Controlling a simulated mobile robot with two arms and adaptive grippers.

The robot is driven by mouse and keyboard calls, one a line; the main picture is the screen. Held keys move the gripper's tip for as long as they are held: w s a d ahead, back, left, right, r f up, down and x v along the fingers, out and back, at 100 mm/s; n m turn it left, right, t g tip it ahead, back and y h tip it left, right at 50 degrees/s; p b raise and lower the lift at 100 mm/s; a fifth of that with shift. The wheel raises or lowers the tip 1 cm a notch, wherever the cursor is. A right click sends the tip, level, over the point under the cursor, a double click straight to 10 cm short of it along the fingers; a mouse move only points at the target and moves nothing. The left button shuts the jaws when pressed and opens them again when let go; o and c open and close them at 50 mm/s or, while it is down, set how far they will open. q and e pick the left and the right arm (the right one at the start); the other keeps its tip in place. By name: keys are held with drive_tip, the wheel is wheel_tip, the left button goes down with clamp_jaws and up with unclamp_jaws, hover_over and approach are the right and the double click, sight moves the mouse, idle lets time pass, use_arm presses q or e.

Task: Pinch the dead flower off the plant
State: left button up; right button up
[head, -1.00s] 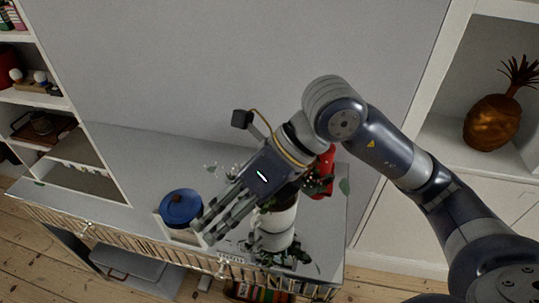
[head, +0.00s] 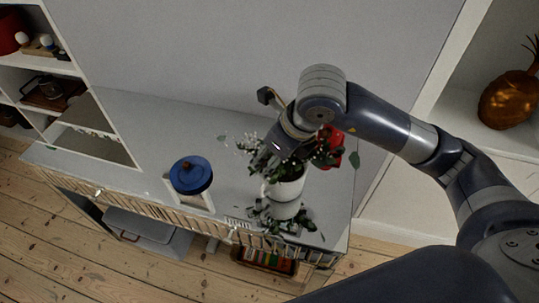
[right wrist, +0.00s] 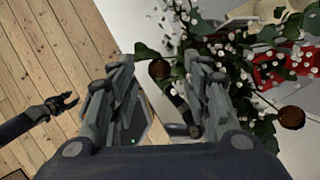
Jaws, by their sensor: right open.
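The leafy plant (head: 303,152) with small white blossoms stands in a white pot (head: 287,189) on the grey cabinet top. In the right wrist view its foliage (right wrist: 205,30) fills the upper right. A round brown, withered-looking flower head (right wrist: 159,69) shows between the fingertips of my right gripper (right wrist: 156,78), beyond or level with them; I cannot tell the depth. A second brown head (right wrist: 291,117) is at the right. My right gripper is open, with no contact visible. In the head view it is mostly hidden among the leaves. A dark gripper, likely my left (right wrist: 66,103), shows at the left of the wrist view.
A red object (head: 329,147) is right behind the plant. Dark leafy bits (head: 285,222) show at the cabinet's front edge below the pot. The cabinet top (head: 130,115) at left is clear.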

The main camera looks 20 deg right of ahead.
drive_tip(key=shift+x, duration=0.9)
drive_tip(key=shift+c, duration=0.3)
clamp_jaws()
